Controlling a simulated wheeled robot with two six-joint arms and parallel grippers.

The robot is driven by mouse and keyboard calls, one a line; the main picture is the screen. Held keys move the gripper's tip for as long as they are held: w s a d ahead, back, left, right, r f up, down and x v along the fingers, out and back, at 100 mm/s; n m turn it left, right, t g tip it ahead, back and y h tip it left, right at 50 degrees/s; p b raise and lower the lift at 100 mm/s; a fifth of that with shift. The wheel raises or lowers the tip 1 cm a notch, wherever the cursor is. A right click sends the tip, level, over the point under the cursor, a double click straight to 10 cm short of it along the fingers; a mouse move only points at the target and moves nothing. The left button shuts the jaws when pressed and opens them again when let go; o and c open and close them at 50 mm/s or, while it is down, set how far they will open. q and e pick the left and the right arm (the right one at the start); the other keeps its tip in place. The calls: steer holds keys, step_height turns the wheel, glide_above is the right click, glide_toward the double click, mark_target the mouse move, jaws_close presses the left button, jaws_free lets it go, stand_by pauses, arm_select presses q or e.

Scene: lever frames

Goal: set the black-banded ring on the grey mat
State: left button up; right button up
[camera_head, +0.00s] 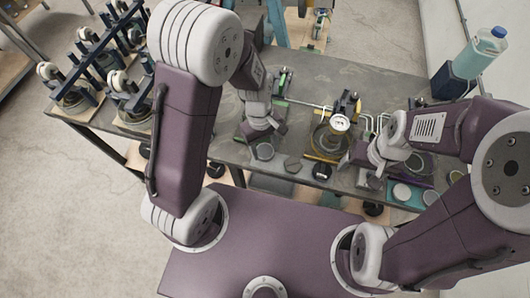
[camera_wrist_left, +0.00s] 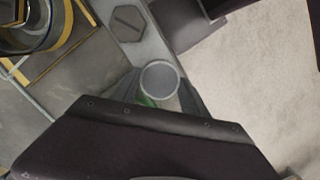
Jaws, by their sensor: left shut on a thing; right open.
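My left gripper (camera_head: 262,136) is low over the front part of the table. In the left wrist view its fingers (camera_wrist_left: 160,95) are shut on a round piece (camera_wrist_left: 160,78) with a pale grey rim. The piece also shows in the head view (camera_head: 264,151). I cannot make out a black band on it. A flat dark grey six-sided piece (camera_head: 292,164) lies just to its right, near the table's front edge. It also shows in the left wrist view (camera_wrist_left: 128,22). I cannot tell which surface is the grey mat. My right gripper (camera_head: 362,158) is open, further right.
A yellow-edged stand with a round dial (camera_head: 340,123) is between the grippers. A teal tray with round pieces (camera_head: 403,192) is at the right. A blue-capped bottle (camera_head: 484,50) stands at the back right. A dark rack (camera_head: 100,60) fills the left end of the table (camera_head: 222,151).

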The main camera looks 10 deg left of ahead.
mark_target(264, 150)
arm_select(q)
steer(key=shift+s+f, duration=0.1)
steer(key=shift+f, duration=1.8)
steer(key=shift+f+b, duration=0.2)
steer(key=shift+b, duration=0.1)
steer(key=o, duration=1.6)
steer(key=shift+r, duration=0.1)
steer(key=shift+c, duration=0.2)
